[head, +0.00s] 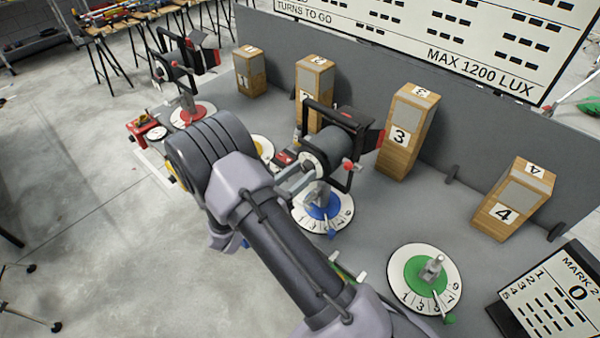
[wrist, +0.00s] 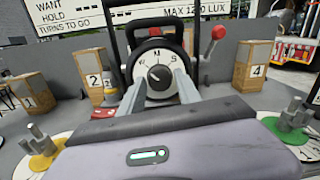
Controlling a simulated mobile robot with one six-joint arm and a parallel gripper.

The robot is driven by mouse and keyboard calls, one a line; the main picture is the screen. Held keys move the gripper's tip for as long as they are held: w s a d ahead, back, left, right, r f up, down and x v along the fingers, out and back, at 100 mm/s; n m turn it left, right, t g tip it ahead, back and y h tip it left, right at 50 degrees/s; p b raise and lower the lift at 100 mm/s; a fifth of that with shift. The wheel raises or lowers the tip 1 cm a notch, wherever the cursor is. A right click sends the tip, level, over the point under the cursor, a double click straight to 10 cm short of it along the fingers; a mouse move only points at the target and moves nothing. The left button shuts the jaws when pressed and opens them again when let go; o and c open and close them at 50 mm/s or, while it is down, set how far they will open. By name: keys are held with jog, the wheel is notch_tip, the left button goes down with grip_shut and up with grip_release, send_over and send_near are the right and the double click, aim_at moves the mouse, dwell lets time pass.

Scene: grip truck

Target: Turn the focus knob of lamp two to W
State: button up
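A black lamp (head: 330,150) with a grey round body stands on the blue dial (head: 325,207); no lamp number is readable on it. In the wrist view its back faces me, with a white round plate (wrist: 150,59) and a small dark knob (wrist: 159,76) in the middle. The knob's pointer is too small to read surely. My gripper (wrist: 160,82) is open, its fingers either side of the knob and apart from each other. In the head view my gripper (head: 291,180) is close behind the lamp.
Another lamp (head: 185,65) stands on the red dial at the back left. The yellow dial (wrist: 45,158) and green dial (head: 424,277) carry only grey mounts. Numbered wooden boxes, such as box 3 (head: 408,130), stand along the grey wall. A red-knobbed handle (wrist: 218,33) sticks out right of the lamp.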

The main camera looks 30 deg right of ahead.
jog(key=shift+o, duration=0.9)
jog(key=shift+a, duration=0.2)
jog(key=v, duration=1.7)
jog(key=shift+r, duration=0.1)
